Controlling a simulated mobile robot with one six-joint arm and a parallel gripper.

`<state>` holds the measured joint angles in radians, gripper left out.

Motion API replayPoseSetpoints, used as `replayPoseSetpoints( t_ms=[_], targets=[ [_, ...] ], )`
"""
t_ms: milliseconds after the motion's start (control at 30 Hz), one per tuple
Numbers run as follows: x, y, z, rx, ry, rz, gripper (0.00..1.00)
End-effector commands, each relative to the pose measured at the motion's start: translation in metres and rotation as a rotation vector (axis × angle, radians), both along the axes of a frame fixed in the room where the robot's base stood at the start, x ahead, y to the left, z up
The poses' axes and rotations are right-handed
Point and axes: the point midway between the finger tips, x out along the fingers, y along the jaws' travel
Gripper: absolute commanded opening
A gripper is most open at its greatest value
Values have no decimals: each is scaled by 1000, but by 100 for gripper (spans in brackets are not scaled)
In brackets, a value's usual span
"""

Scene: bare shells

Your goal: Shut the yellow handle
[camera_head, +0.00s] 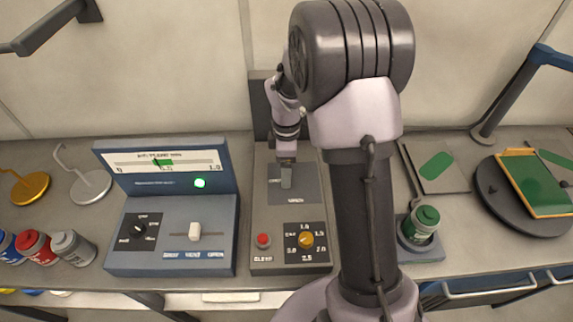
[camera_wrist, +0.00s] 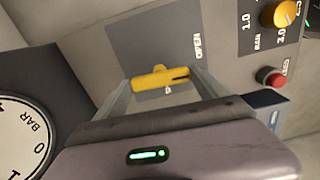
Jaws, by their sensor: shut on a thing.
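The yellow handle (camera_wrist: 152,79) sits on a dark grey plate of a control panel in the wrist view. It lies crosswise between the two fingers of my gripper (camera_wrist: 163,82), which is shut on its ends. An OPEN label (camera_wrist: 198,46) is printed on the plate beside the handle. Another label by the handle is partly hidden. In the head view my gripper (camera_head: 286,176) points down at the panel's dark plate (camera_head: 307,184); the handle is largely hidden there.
The panel also carries a red button (camera_head: 263,241) and an orange knob (camera_head: 306,240). A blue-grey meter box (camera_head: 120,258) with a green lamp stands to its left. A white gauge (camera_wrist: 20,135) is near in the wrist view.

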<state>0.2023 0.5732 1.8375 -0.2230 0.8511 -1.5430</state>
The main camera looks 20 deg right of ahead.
Motion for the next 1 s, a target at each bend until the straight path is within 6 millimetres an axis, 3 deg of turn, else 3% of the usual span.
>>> replayPoseSetpoints(
  t_ms=[1000],
  targets=[
    [1, 0, 0, 0, -2, -904, 41]
  ],
)
